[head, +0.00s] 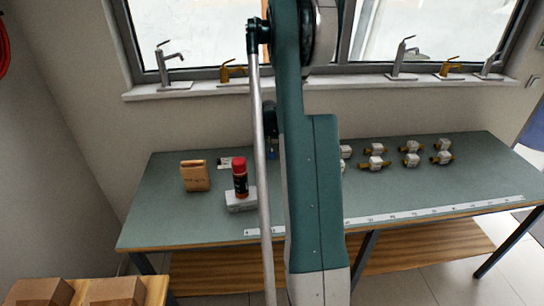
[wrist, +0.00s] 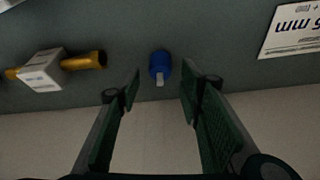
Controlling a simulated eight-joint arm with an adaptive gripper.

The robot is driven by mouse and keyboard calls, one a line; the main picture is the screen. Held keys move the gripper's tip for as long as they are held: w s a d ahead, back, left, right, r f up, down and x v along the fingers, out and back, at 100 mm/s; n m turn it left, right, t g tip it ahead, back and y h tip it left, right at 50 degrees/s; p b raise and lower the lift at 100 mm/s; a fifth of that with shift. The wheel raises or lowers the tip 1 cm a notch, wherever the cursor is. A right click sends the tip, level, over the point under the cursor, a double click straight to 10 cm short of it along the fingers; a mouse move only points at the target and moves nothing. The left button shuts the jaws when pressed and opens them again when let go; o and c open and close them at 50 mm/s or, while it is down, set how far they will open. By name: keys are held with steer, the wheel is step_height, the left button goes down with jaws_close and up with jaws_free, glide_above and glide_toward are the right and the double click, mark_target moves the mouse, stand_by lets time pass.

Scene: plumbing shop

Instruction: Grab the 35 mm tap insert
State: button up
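The tap insert is a small blue cylinder with a pale stem (wrist: 160,66), on the grey-green bench top in the wrist view. In the head view a bit of blue (head: 272,154) shows beside my arm, which hides most of that spot. My gripper (wrist: 161,82) is open and empty, its two dark green fingers on either side of the insert's line in the wrist view. The insert appears between or just beyond the fingertips; I cannot tell the height gap.
A printed card (wrist: 292,30) reading "mm" upside down lies right of the insert; a brass valve with a white tag (wrist: 52,69) lies left. The bench (head: 400,192) also bears a red-capped can (head: 240,178), a wooden block (head: 195,176), several brass valves and a ruler strip (head: 440,209).

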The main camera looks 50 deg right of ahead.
steer(key=shift+x, duration=0.9)
steer(key=c, duration=0.9)
